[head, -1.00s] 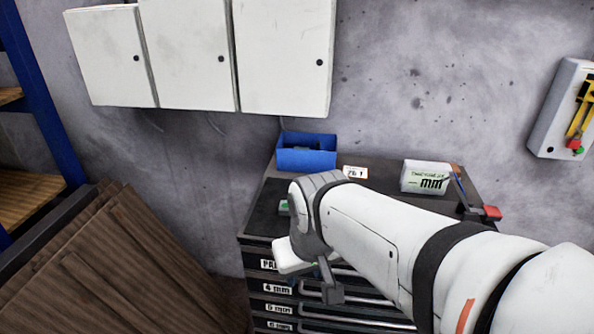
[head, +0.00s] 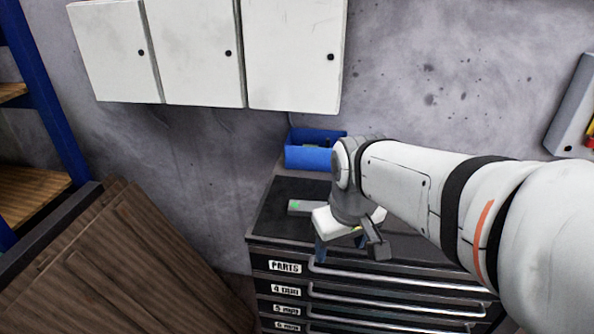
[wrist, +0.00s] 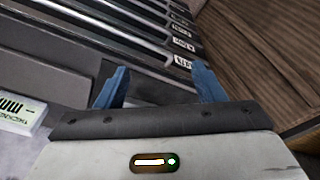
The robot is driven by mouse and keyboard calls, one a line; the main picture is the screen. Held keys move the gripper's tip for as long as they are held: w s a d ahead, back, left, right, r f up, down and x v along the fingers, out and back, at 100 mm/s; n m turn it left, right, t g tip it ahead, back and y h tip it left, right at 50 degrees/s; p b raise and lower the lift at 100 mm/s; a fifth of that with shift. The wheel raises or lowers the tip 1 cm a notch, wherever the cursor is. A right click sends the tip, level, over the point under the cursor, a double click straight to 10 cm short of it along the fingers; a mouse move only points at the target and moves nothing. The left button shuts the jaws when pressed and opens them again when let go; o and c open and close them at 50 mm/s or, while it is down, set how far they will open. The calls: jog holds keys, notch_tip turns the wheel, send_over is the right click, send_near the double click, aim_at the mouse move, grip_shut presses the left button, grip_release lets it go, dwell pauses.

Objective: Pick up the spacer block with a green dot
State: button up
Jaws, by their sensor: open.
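The spacer block (head: 310,207) is a small grey bar with a green dot at its left end. It lies on the dark top of the drawer cabinet (head: 267,220) in the head view, its right part hidden behind my wrist. My gripper (head: 340,252) is open, with blue fingers at the cabinet's front edge, nearer the camera and to the right of the green dot. In the wrist view the open fingers (wrist: 160,84) have nothing between them but drawer fronts behind. I cannot make out the block there.
A blue bin (head: 309,158) stands at the back of the cabinet top. Drawer handles (head: 395,285) project from the front. White wall cabinets (head: 293,55) hang above, and brown boards (head: 150,270) lean at left.

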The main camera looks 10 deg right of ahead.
jog(key=shift+o, duration=0.3)
jog(key=w+n+g+b, duration=0.1)
jog(key=w+n, duration=0.5)
jog(key=w, duration=0.6)
jog(key=shift+w+d, duration=0.15)
jog(key=shift+w, duration=0.05)
jog(key=n+g+b, duration=0.1)
jog(key=n+b, duration=0.1)
jog(key=n, duration=0.4)
send_near(318, 203)
jog(key=shift+s+a+f, duration=0.15)
jog(key=shift+s, duration=0.4)
jog(key=shift+s+a+f, duration=0.15)
jog(key=shift+s+f, duration=0.05)
jog(key=shift+s, duration=0.3)
jog(key=shift+w+f+n, duration=0.15)
jog(key=shift+f+n, duration=0.15)
jog(key=shift+w+d+f, duration=0.1)
jog(key=shift+w+f, duration=0.05)
jog(key=shift+f, duration=3.45)
jog(key=shift+c, duration=0.6)
jog(key=c, duration=1.2)
